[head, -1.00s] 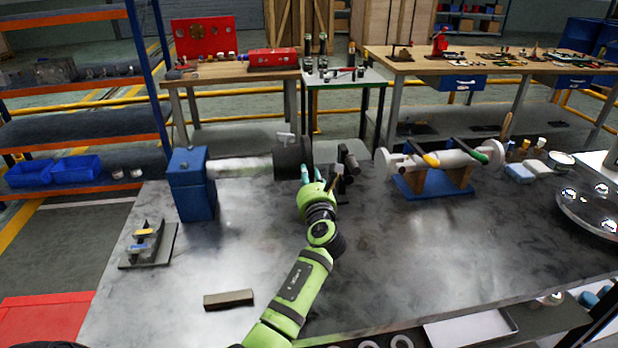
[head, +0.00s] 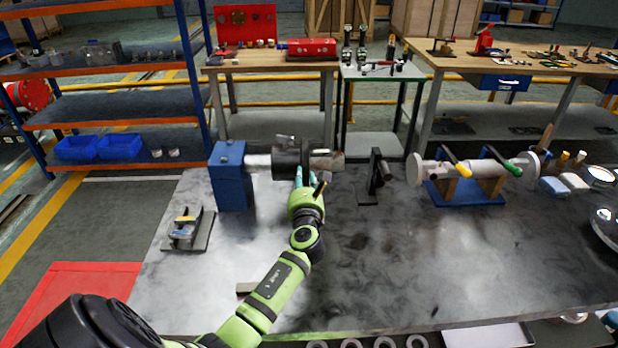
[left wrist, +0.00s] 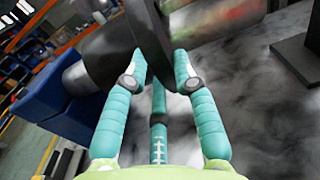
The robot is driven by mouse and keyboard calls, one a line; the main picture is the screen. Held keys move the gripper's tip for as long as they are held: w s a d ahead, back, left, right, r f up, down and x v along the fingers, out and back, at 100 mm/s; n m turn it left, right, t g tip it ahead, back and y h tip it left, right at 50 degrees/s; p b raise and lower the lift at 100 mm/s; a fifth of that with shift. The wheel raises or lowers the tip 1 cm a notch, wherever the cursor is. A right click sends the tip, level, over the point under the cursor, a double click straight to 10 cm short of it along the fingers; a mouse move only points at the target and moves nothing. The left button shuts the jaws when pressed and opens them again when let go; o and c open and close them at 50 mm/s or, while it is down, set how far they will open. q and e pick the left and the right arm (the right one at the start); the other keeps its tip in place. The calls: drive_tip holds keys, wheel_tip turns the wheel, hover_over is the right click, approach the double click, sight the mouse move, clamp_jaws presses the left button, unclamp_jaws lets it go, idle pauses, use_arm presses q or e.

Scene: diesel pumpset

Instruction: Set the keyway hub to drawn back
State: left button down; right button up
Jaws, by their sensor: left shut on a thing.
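The keyway hub (head: 288,158) is a dark, thick collar around a pale horizontal shaft (head: 326,161). The shaft runs right from a blue block (head: 229,176) on the grey bench. A short stretch of shaft shows between block and hub, and the shaft's end sticks out right of the hub. My left gripper (head: 303,177) reaches up from the front and is shut on the hub. In the left wrist view, its teal fingers (left wrist: 160,60) close on the dark hub (left wrist: 150,28); the fingertip contact is partly hidden. My right gripper is not in view.
A black stand (head: 375,178) stands just right of the shaft end. Further right is a white roller on a blue base (head: 466,190). A small grey fixture (head: 188,229) lies front left of the block. The bench's front middle (head: 400,270) is clear.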

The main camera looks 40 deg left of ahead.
use_arm(q)
drive_tip(key=c, duration=1)
unclamp_jaws()
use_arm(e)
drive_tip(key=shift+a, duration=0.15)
use_arm(q)
drive_tip(key=shift+w, duration=0.1)
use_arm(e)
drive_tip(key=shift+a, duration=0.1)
use_arm(q)
drive_tip(key=shift+d, duration=0.1)
drive_tip(key=v, duration=1.2)
